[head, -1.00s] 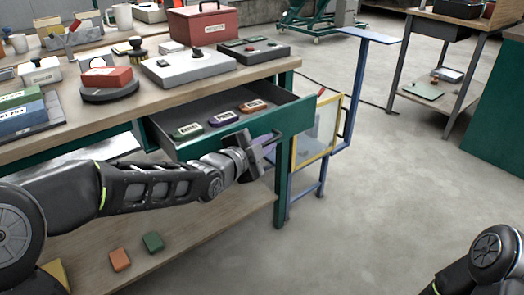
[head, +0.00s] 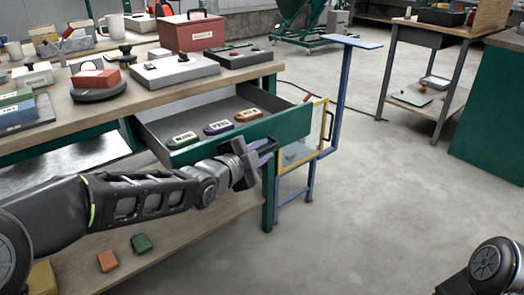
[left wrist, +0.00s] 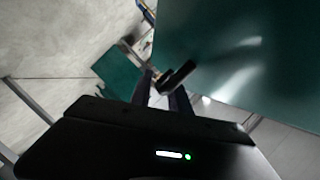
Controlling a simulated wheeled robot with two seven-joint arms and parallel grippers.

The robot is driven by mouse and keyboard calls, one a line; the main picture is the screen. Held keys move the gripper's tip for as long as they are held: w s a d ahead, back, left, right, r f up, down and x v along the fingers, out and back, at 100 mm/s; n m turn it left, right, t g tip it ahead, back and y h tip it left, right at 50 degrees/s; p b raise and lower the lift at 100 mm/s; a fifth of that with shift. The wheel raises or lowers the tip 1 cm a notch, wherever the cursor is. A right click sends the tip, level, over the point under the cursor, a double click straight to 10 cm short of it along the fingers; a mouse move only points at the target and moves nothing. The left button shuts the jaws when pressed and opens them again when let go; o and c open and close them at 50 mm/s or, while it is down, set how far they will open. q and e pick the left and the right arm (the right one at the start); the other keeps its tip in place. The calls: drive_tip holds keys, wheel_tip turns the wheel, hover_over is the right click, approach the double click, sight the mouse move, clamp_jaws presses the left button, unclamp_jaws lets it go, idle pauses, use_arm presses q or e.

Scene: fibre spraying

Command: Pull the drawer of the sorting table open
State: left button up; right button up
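The sorting table (head: 95,112) has a wooden top and green frame. Its green drawer (head: 285,128) is pulled out, with the grey inside showing. Three labelled blocks lie in it: green (head: 182,139), purple (head: 218,128) and orange (head: 248,115). My left gripper (head: 262,150) is at the drawer's front. In the left wrist view its fingers (left wrist: 163,92) are on either side of the dark handle (left wrist: 178,75) and appear closed on it, beside the green front panel (left wrist: 235,50). The handle is mostly hidden in the head view. My right gripper is out of view.
A red box (head: 192,33) and grey control boxes (head: 175,70) stand on the tabletop. A blue stand with a yellow-framed panel (head: 303,140) is close to the drawer's right end. An orange and a green block (head: 141,243) lie on the lower shelf.

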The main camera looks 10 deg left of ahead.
use_arm(q)
drive_tip(key=shift+o, duration=0.7)
drive_tip(key=shift+s+r, duration=0.1)
drive_tip(key=p+v, duration=0.2)
drive_tip(key=v, duration=0.4)
drive_tip(key=shift+s+a+r, duration=0.1)
drive_tip(key=shift+s+a, duration=0.1)
drive_tip(key=shift+s, duration=0.15)
drive_tip(key=shift+s+a, duration=0.1)
drive_tip(key=shift+s, duration=0.3)
